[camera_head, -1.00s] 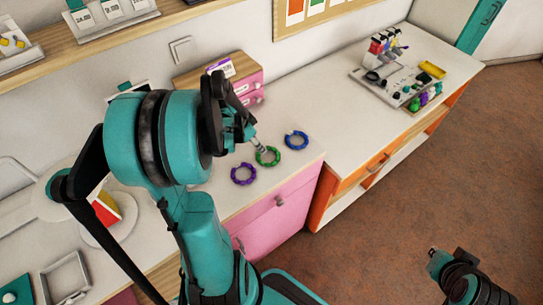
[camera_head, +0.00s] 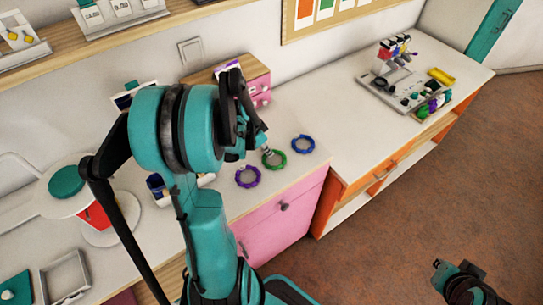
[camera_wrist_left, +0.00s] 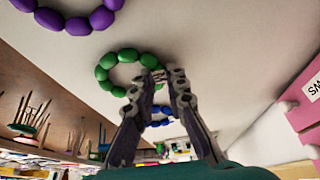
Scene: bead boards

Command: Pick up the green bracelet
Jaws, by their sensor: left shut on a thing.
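The green bracelet (camera_head: 281,165), a ring of round beads, lies on the white counter between the purple bracelet (camera_head: 248,177) and the blue bracelet (camera_head: 303,144). My left gripper (camera_head: 268,152) is at the near upper edge of the green ring and is shut on its beads. In the left wrist view the fingertips (camera_wrist_left: 168,76) meet at the right side of the green bracelet (camera_wrist_left: 104,74). The blue bracelet (camera_wrist_left: 160,122) shows partly behind the fingers, and the purple one (camera_wrist_left: 77,26) is at the top left. My right gripper (camera_head: 440,268) is low at the right, empty-looking, away from the counter.
A pink drawer box (camera_head: 258,88) stands behind the bracelets against the wall. A grey tray stand (camera_head: 385,95) with tools and beads is on the right counter. The counter's front edge is close to the bracelets. The counter right of the blue ring is clear.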

